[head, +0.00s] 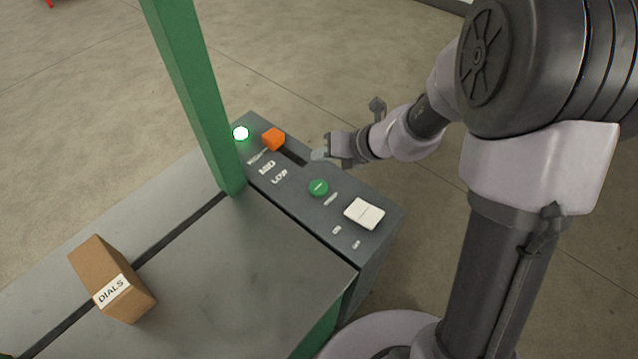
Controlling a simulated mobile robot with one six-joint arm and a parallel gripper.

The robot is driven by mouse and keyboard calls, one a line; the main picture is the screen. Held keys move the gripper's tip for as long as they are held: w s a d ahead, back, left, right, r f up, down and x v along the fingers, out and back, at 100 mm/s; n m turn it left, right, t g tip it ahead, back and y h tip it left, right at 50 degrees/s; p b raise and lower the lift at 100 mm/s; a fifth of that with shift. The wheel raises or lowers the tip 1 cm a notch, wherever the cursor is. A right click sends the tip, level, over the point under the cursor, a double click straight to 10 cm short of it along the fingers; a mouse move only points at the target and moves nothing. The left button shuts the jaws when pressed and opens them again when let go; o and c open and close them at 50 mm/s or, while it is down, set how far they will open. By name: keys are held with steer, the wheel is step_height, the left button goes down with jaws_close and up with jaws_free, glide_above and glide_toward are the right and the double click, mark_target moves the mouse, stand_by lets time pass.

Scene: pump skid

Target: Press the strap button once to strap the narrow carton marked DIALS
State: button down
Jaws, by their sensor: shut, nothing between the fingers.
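The narrow brown carton (111,280), with a white label reading DIALS, lies on the grey machine table (245,265) at the lower left, across the dark slot. No strap shows around it. On the dark control panel (345,238) is a round green button (318,187); its lettering is too small to read. My gripper (317,154) is shut and empty. In the picture its tips are just above the green button and right of the orange knob (273,139), apparently clear of both. Their height over the panel is hard to tell.
The orange knob sits at the far end of a dark track, beside labels including MID and LOW. A white lamp (240,133) glows at the panel's far corner. A white rocker switch (364,213) lies nearer. A green post (195,95) rises between table and panel.

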mark_target(322, 188)
steer(key=shift+f+b, duration=4.2)
steer(key=shift+f, duration=0.2)
steer(key=shift+f, duration=0.45)
steer(key=shift+f+b, duration=0.5)
steer(key=shift+b, duration=0.2)
steer(key=shift+r, duration=0.1)
steer(key=shift+r+p, duration=0.85)
steer(key=shift+p, duration=0.15)
step_height(322, 188, up, 5)
steer(key=p, duration=0.5)
steer(key=shift+r, duration=0.15)
